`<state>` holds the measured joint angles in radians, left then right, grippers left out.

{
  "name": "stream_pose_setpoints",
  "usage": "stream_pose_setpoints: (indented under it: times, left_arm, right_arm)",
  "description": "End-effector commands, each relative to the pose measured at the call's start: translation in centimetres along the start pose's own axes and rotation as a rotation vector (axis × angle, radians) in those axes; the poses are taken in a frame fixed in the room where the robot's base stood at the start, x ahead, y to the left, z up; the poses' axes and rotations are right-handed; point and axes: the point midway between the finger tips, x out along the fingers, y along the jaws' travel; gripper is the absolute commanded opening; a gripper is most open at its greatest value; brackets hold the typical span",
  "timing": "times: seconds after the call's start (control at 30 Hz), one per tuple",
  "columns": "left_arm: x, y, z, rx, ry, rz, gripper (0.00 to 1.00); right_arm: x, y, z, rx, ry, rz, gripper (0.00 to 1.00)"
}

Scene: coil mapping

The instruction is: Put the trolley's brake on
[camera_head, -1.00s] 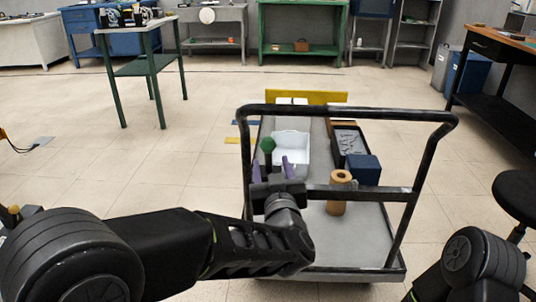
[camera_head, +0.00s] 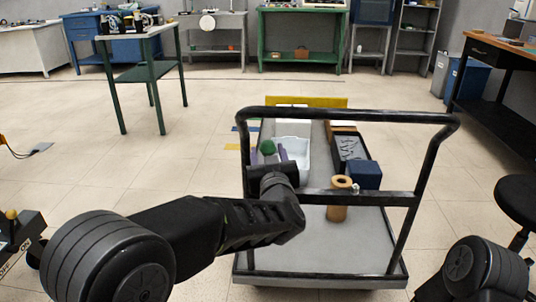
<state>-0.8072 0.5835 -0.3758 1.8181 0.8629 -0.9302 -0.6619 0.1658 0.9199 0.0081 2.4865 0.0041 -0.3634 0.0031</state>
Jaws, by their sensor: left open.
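The trolley (camera_head: 330,278) stands in front of me with its black push handle (camera_head: 350,115) on my side. A green ball-shaped knob (camera_head: 268,147) shows over the trolley; its lower part is hidden behind my gripper. I cannot tell for sure that it is the brake lever. My left gripper (camera_head: 268,156) reaches over the handle's lower crossbar. Its purple fingers are open, one on each side of the knob in the picture; contact cannot be told. My right gripper is out of view.
The trolley carries a white bin (camera_head: 294,148), a dark tray (camera_head: 347,147), a blue box (camera_head: 365,174) and a tan spool (camera_head: 338,200). A panel marked ON and OFF with a yellow knob (camera_head: 11,214) is at lower left. A black stool (camera_head: 518,198) stands right.

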Motion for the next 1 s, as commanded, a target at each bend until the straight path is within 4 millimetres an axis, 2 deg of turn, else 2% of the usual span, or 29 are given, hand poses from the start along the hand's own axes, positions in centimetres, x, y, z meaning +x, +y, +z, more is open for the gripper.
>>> stream_pose_setpoints:
  times: [0.07, 0.67, 1.0]
  left_arm:
    - [-0.02, 0.00, -0.01, 0.000, 0.000, 0.000, 0.49]
    - [-0.03, -0.01, -0.02, -0.001, 0.001, 0.000, 0.00]
    - [-0.03, -0.01, -0.07, -0.001, 0.001, -0.001, 0.00]
  right_arm:
    - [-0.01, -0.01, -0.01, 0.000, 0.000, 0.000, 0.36]
    - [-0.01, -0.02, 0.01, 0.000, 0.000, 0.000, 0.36]
    - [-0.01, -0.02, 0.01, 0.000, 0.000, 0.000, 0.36]
